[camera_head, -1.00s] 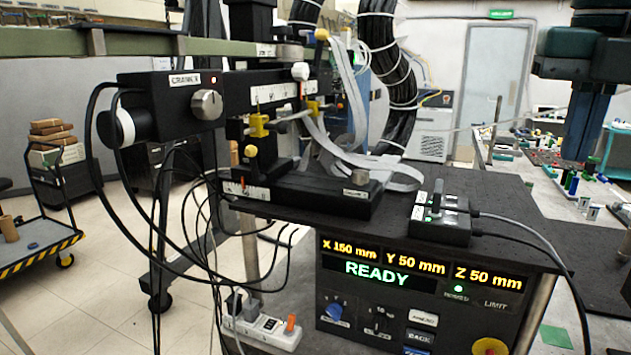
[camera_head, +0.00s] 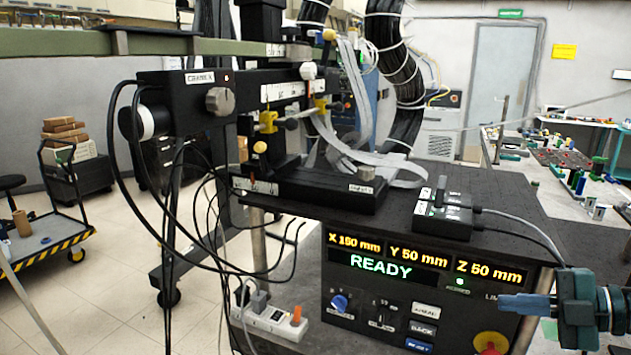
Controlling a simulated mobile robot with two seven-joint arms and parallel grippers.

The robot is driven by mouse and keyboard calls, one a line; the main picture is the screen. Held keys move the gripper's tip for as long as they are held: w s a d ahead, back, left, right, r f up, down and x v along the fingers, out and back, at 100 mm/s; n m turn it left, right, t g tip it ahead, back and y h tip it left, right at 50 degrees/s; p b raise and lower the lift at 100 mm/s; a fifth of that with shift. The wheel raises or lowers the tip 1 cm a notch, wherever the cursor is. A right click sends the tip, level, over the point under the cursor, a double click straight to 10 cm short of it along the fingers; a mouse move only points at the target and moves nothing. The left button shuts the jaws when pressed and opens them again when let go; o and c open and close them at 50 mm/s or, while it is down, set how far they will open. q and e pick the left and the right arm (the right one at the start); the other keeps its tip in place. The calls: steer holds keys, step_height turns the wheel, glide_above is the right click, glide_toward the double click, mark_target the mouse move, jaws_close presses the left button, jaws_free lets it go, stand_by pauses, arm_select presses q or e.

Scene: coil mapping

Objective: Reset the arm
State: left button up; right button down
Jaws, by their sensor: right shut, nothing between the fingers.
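My right gripper (camera_head: 525,304) comes in at the lower right edge, in front of the right end of the control panel. Its blue fingers are shut and empty, pointing left, and it hides part of the LIMIT label. The control panel (camera_head: 350,290) reads X 150 mm, Y 50 mm, Z 50 mm and READY, with a green lamp lit. Below are a blue knob (camera_head: 339,302), several labelled buttons such as BACK (camera_head: 422,328), and a round yellow and red button (camera_head: 490,343). The black coil stage (camera_head: 320,188) with its CRANK X unit (camera_head: 180,95) stands on the table. My left gripper is not in view.
A small black switch box (camera_head: 444,216) with cables sits on the dark tabletop (camera_head: 500,190). Black cables hang in loops at the left. A white power strip (camera_head: 270,322) is at lower left. A trolley (camera_head: 55,235) stands on open floor farther left.

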steer(key=s+a+f+m+t+h, duration=0.3)
steer(key=f+m, duration=0.4)
steer(key=f, duration=0.3)
steer(key=s+a+f+m+t+h, duration=0.3)
steer(key=f+m, duration=0.4)
steer(key=f, duration=0.3)
steer(key=s+a+f+m+g+h, duration=0.1)
steer(key=s+a+f+m+g, duration=0.1)
steer(key=a, duration=0.5)
steer(key=s+a+f+m+g+h, duration=0.1)
steer(key=s+a+f+m+g, duration=0.1)
steer(key=s+a+f+m, duration=0.2)
steer(key=s+a+f, duration=0.3)
steer(key=a, duration=0.1)
steer(key=shift+s+f+m+h, duration=0.25)
steer(key=shift+s+m+h, duration=0.1)
steer(key=shift+m+h, duration=0.05)
